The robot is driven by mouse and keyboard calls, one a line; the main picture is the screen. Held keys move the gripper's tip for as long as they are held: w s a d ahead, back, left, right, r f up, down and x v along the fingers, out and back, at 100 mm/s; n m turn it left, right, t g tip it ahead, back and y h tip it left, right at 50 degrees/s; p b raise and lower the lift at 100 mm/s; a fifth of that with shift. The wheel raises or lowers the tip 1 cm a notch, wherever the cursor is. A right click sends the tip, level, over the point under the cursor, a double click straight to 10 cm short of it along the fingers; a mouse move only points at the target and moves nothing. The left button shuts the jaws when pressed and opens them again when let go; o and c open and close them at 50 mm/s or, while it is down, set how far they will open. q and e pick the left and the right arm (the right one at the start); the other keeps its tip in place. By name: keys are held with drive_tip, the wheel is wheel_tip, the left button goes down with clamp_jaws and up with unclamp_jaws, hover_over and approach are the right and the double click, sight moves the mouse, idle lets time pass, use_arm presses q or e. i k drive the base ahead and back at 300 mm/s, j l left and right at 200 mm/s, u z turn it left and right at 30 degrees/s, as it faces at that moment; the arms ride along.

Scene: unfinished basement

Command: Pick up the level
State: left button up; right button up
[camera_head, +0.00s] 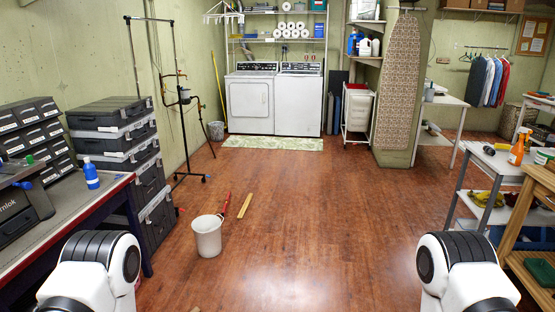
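A short yellow-tan bar (245,206) lies flat on the wooden floor near the middle of the head view; it may be the level, but it is too small to tell for sure. A thin red tool (225,204) lies just left of it. A white bucket (207,236) stands upright on the floor in front of the red tool. Only the white and black upper links of my two arms show at the bottom left and bottom right. Neither gripper is in view.
A workbench (62,217) with a blue bottle (91,173) is at left, beside stacked dark cases (112,112). A metal stand (189,178) is behind. A washer and dryer (250,103) stand at the back. Carts and shelves line the right. The middle floor (320,215) is clear.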

sight(225, 205)
drive_tip(key=i, duration=0.95)
drive_tip(key=i+l+u, duration=0.1)
drive_tip(key=i, duration=0.9)
drive_tip(key=i+l, duration=0.15)
drive_tip(key=i, duration=0.8)
drive_tip(key=i+l+u, duration=0.1)
drive_tip(key=i+u, duration=0.2)
drive_tip(key=i, duration=0.2)
drive_tip(key=i+l+u, duration=0.35)
drive_tip(key=i+j, duration=0.1)
